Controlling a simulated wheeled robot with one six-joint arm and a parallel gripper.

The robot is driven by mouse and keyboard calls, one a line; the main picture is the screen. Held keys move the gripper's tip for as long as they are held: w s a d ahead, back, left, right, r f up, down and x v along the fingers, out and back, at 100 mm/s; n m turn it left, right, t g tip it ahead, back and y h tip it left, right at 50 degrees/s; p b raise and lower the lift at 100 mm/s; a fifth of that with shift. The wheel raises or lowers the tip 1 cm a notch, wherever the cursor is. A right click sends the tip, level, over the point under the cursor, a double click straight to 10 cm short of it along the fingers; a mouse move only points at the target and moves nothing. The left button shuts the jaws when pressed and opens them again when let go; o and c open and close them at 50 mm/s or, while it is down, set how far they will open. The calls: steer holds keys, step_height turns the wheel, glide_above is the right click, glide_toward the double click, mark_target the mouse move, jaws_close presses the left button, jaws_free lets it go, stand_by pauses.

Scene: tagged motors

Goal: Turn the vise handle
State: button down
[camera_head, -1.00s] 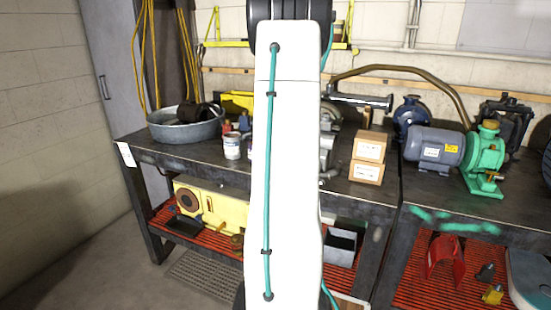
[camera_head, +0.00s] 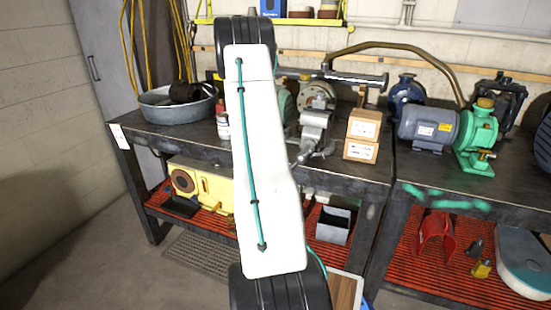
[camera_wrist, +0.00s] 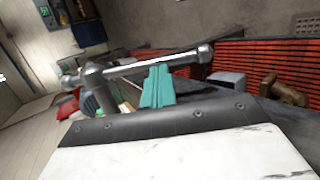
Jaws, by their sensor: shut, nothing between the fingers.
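The grey vise (camera_head: 315,122) stands at the front edge of the workbench, just right of my white arm in the head view. Its handle (camera_head: 303,157) hangs at the front, partly beside my arm. In the wrist view the handle (camera_wrist: 135,67) is a silver bar with rounded ends, running across the picture through the vise screw head (camera_wrist: 97,85). My gripper (camera_wrist: 158,75) shows there as teal fingers, shut together and empty. The fingertips overlap the bar's right half in the picture; I cannot tell whether they touch it. In the head view my arm hides the gripper.
Two cardboard boxes (camera_head: 362,135) stand right of the vise. A grey motor (camera_head: 427,128) and green pump (camera_head: 478,135) are further right. A metal tub (camera_head: 160,110) is on the left. Red lower shelves (camera_head: 418,262) hold parts. Floor at the left is clear.

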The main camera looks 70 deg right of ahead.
steer(key=shift+s+f, duration=1.2)
